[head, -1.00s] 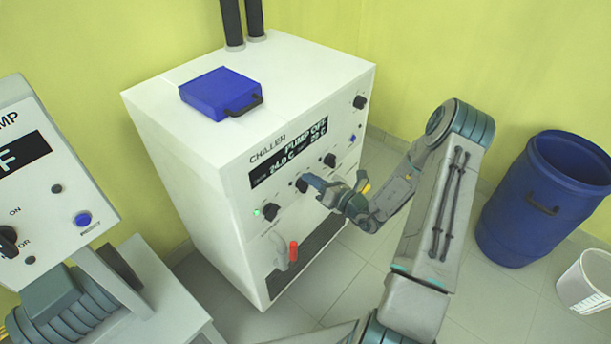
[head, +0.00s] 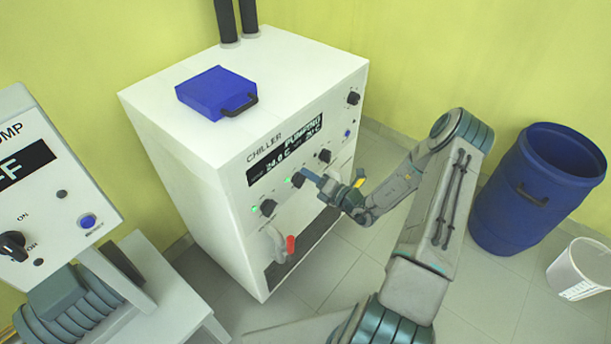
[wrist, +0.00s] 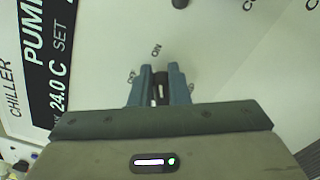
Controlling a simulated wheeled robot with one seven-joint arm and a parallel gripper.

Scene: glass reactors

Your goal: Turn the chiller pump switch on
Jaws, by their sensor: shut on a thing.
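The chiller (head: 185,135) is a white cabinet with a black display (head: 285,150) that reads "PUMPING" and 24.0 C. The pump switch (head: 299,181) is a black knob on the front panel below the display, with a lit green lamp (head: 288,180) beside it. My gripper (head: 310,177) is shut on this knob. In the wrist view the two blue-grey fingers of my gripper (wrist: 159,88) sit on either side of the black knob (wrist: 160,82), with ON and OFF marks around it. The fingers hide part of the knob.
More black knobs (head: 268,207) line the chiller panel, and a red-tipped valve handle (head: 291,244) sits below. A blue case (head: 215,92) lies on top. A pump control box (head: 45,200) stands left, a blue barrel (head: 535,190) and white bucket (head: 582,268) right.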

